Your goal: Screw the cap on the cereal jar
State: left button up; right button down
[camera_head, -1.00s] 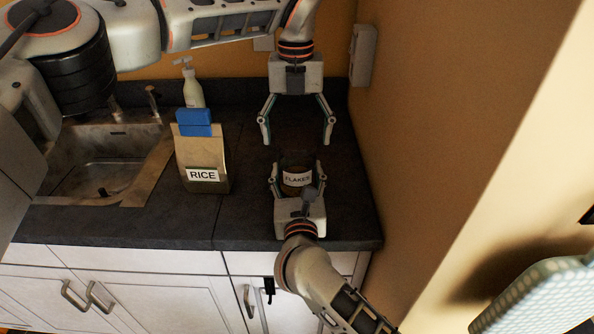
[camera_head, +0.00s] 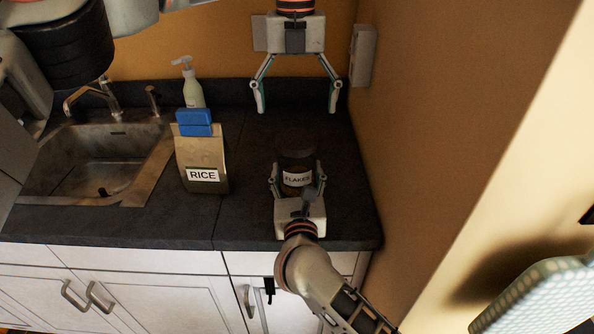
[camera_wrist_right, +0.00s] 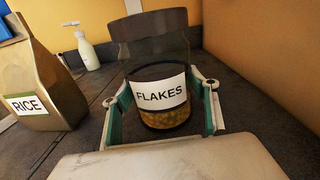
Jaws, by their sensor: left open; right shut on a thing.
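The cereal jar (camera_head: 298,164) stands upright on the dark counter, labelled FLAKES. It also shows in the right wrist view (camera_wrist_right: 160,95), with golden flakes in its lower part. A dark brown cap (camera_wrist_right: 152,24) sits on the jar's mouth, looking level; how tight it is I cannot tell. In the head view the cap blends into the dark counter. My right gripper (camera_head: 297,172) is shut around the jar's body, one finger on each side. My left gripper (camera_head: 297,109) is open and empty, pointing down above and behind the jar, clear of it.
A RICE bag (camera_head: 204,160) with a blue clip (camera_head: 194,123) stands left of the jar. A soap bottle (camera_head: 193,88) and a sink (camera_head: 95,165) are farther left. The orange wall (camera_head: 420,150) bounds the counter (camera_head: 250,205) on the right.

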jog(key=shift+f, duration=0.15)
jog(key=c, duration=0.6)
grip_release()
jog(key=shift+c, duration=0.2)
jog(key=s, duration=1.2)
jog(key=shift+d, duration=0.3)
jog(key=shift+a, duration=0.1)
